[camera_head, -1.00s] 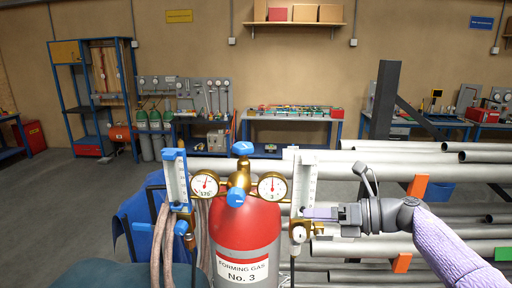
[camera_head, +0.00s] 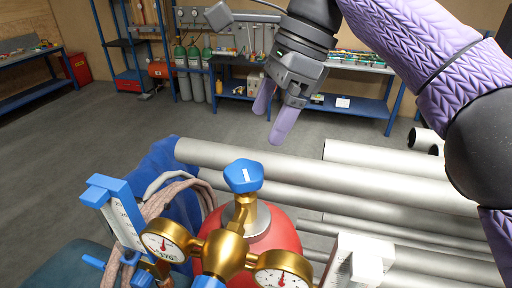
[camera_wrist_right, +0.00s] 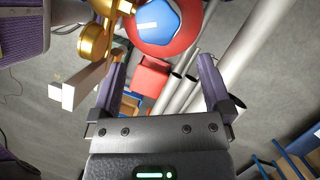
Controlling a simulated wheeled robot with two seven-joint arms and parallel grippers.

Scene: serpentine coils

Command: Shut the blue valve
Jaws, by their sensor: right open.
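A blue star-shaped valve knob (camera_head: 243,175) with a white mark stands on top of the red gas cylinder (camera_head: 268,238). It also shows at the top of the right wrist view (camera_wrist_right: 158,20). A second blue knob (camera_head: 208,282) is at the front of the brass regulator, cut by the bottom edge. My right gripper (camera_head: 267,128) is open and empty, fingers pointing down, above and apart from the top knob in the head view. In the right wrist view the knob lies beyond the open fingers (camera_wrist_right: 162,62). My left gripper is not in view.
Two round gauges (camera_head: 166,241) (camera_head: 283,272) sit on the regulator. A blue-topped flowmeter (camera_head: 117,212) and coiled hoses stand at left, a white block-shaped part (camera_head: 360,258) at right. Long grey pipes (camera_head: 390,187) lie behind the cylinder. The floor at left is clear.

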